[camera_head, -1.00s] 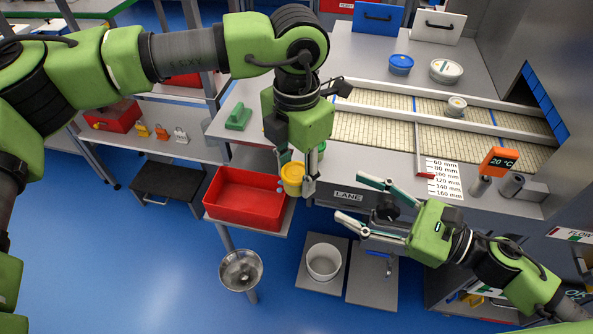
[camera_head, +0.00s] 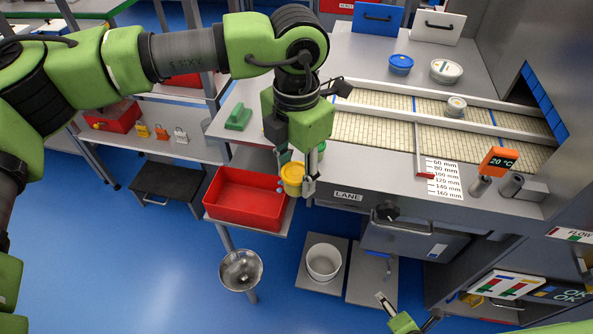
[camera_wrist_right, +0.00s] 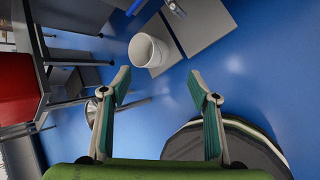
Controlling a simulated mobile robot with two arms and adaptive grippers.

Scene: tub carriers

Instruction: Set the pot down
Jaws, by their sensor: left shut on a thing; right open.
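A small yellow pot (camera_head: 292,175) is held by my left gripper (camera_head: 303,182), which is shut on it. The gripper points down, and in the head view the pot shows at the right edge of the red tub (camera_head: 245,200), near the front edge of the bench. Whether the pot touches anything below is hard to tell. The fingers hide part of it. My right gripper shows only partly at the bottom of the head view (camera_head: 392,310). In the right wrist view (camera_wrist_right: 160,88) it is open and empty, with both fingers spread over blue floor.
A conveyor lane (camera_head: 375,134) with rails crosses the bench (camera_head: 370,180). A white bucket (camera_head: 323,262) and steel bowl (camera_head: 240,269) stand below.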

